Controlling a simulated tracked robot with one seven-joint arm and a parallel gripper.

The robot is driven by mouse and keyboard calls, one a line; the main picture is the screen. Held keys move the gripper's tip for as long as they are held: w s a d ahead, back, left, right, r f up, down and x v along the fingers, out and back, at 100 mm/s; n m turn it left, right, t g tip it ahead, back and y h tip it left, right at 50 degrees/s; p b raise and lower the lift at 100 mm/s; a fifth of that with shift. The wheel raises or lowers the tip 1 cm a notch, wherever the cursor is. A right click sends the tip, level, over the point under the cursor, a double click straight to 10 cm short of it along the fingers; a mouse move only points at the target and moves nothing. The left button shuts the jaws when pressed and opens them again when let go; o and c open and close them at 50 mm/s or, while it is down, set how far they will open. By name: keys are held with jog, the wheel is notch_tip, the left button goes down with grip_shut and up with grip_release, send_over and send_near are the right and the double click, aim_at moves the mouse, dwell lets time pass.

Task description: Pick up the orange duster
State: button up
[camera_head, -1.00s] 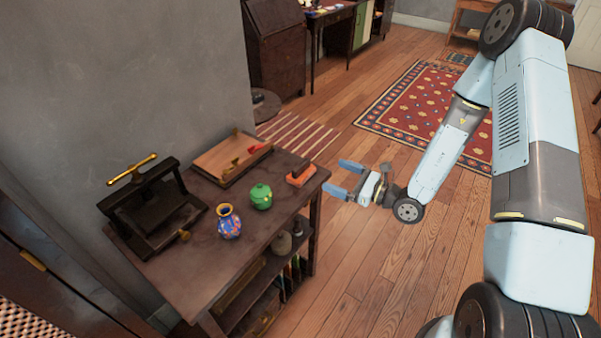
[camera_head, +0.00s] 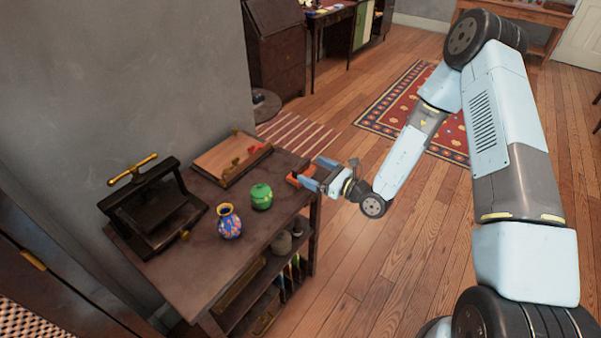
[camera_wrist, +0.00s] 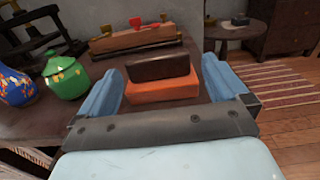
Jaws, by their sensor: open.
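The orange duster (camera_wrist: 163,92) has an orange base and a dark brown top block (camera_wrist: 158,66). It lies on the right end of the dark table. In the head view the duster (camera_head: 293,179) is partly hidden by the fingers. My gripper (camera_head: 311,172) is open at the table's right edge, its blue fingers reaching toward the duster. In the wrist view my gripper (camera_wrist: 163,85) has one finger on each side of the duster, with gaps between. I cannot tell how far the fingertips extend past it or whether they are at its height.
A green lidded pot (camera_head: 261,196) and a blue patterned vase (camera_head: 229,221) stand left of the duster on the dark table (camera_head: 190,268). A wooden tray (camera_head: 222,160) lies behind, and a dark press (camera_head: 150,210) stands at the far left. Floor is clear right of the table.

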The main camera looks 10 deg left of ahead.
aim_at(305, 166)
jog(key=shift+x, duration=2.6)
jog(key=shift+s+r, duration=0.15)
jog(key=shift+c, duration=0.5)
jog(key=c, duration=0.6)
